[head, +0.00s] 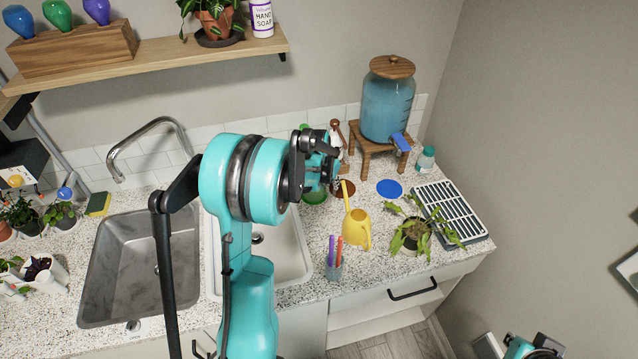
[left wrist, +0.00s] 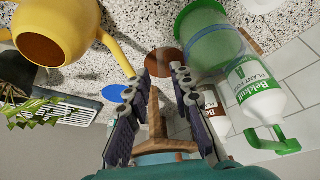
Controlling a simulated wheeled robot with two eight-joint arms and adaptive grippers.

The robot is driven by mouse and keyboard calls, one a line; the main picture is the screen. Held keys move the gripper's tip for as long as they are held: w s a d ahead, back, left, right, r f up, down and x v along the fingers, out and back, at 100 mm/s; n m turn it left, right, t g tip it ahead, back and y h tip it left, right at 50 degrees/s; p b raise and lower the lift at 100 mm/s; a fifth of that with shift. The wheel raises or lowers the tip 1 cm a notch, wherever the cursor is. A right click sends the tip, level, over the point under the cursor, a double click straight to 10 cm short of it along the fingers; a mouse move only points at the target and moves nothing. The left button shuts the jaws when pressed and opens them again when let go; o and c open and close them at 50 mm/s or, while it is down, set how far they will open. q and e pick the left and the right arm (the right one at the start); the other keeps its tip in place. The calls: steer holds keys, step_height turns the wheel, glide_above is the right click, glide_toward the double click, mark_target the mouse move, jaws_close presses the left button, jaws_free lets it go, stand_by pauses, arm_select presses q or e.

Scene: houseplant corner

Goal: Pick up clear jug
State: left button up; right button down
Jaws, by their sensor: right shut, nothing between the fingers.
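A see-through vessel with a green lower part (left wrist: 205,42), which looks like the clear jug, shows upside down in the left wrist view, right of my left gripper's fingertips. In the head view only a green piece of it (head: 314,197) seems to show, mostly hidden behind my left gripper (head: 334,170). My left gripper is open in the left wrist view (left wrist: 163,78), with no object clearly held between its fingers. My right gripper (head: 538,347) is shut at the bottom right corner of the head view, far from the vessel.
A white bottle with green parts (left wrist: 262,98) stands close by the vessel. A yellow watering can (head: 356,228), a pen cup (head: 334,268), a leafy plant (head: 412,236) and a drying rack (head: 452,212) stand right. A blue-water dispenser (head: 387,105) stands behind on a wooden stand (head: 371,143). Sinks lie left.

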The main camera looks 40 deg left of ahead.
mark_target(333, 194)
arm_select(q)
steer(key=b+x, duration=0.1)
steer(key=x, duration=0.7)
steer(key=shift+w+a, duration=0.1)
steer(key=shift+r, duration=0.15)
jaws_close()
